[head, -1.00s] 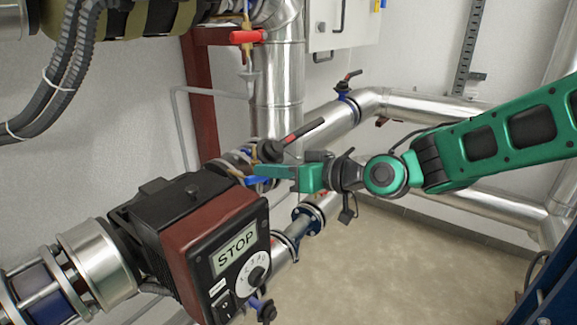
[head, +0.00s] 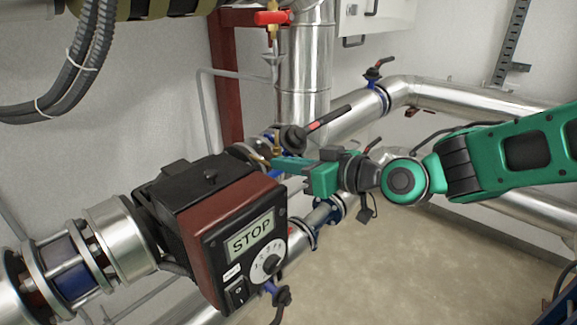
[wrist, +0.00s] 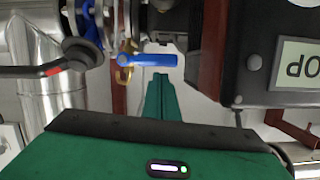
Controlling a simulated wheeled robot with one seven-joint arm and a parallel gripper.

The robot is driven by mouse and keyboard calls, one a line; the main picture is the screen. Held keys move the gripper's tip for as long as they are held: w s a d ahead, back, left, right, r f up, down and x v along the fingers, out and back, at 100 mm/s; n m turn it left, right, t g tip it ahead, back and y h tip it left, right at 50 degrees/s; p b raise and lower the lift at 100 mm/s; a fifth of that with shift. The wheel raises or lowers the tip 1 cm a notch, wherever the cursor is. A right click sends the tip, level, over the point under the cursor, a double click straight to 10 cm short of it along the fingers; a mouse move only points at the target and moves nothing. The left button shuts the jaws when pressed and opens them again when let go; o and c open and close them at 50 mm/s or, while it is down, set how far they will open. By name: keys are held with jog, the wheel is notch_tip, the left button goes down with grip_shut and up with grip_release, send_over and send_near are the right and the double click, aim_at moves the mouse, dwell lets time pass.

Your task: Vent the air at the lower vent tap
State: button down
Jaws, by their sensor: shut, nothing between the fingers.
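The lower vent tap is a small brass valve with a blue lever (wrist: 148,60) in the wrist view. The lever lies crosswise in that picture, its brass body (wrist: 125,62) at its left end. My gripper (wrist: 160,76) is shut and empty, its tips just below the lever in that picture; I cannot tell whether they touch it. In the head view my gripper (head: 274,162) points left, close behind the pump box, at the pipe where the tap sits. The tap is mostly hidden there by the fingers and the box.
The pump box (head: 225,215) with a STOP display stands close in front of the fingers. A black lever (head: 330,118) with a red band projects just above my gripper. A red-handled tap (head: 271,18) is higher up. The floor (head: 400,260) at right is open.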

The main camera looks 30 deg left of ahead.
jog(key=s+d+r, duration=0.2)
jog(key=d+r, duration=0.4)
jog(key=d, duration=0.4)
jog(key=w+d+f+m+t+h, duration=0.1)
jog(key=w+d+f+m+h, duration=0.2)
jog(key=d, duration=0.4)
jog(key=w+d+f+t+h, duration=0.1)
jog(key=w+d+f+h, duration=0.1)
jog(key=w+d+f, duration=0.3)
jog(key=s+d+f+m+h, duration=0.1)
jog(key=d+f+m+h, duration=0.15)
jog(key=d, duration=0.85)
jog(key=d+f+m+h, duration=0.2)
jog(key=d+m+h, duration=0.1)
jog(key=d, duration=0.8)
jog(key=s+d+f+m+g+h, duration=0.1)
jog(key=s+d+m+h, duration=0.2)
jog(key=d, duration=0.4)
jog(key=s+d+f+m+h, duration=0.1)
jog(key=s+d+f+m, duration=0.1)
jog(key=s+d, duration=0.35)
jog(key=s+d+f+m+g, duration=0.1)
jog(key=s+d+m+g, duration=0.3)
jog(key=s+d+m, duration=0.3)
jog(key=s+d, duration=0.4)
jog(key=s, duration=0.4)
jog(key=shift+d+f, duration=0.2)
jog(key=shift+d, duration=0.05)
jog(key=shift+a, duration=0.1)
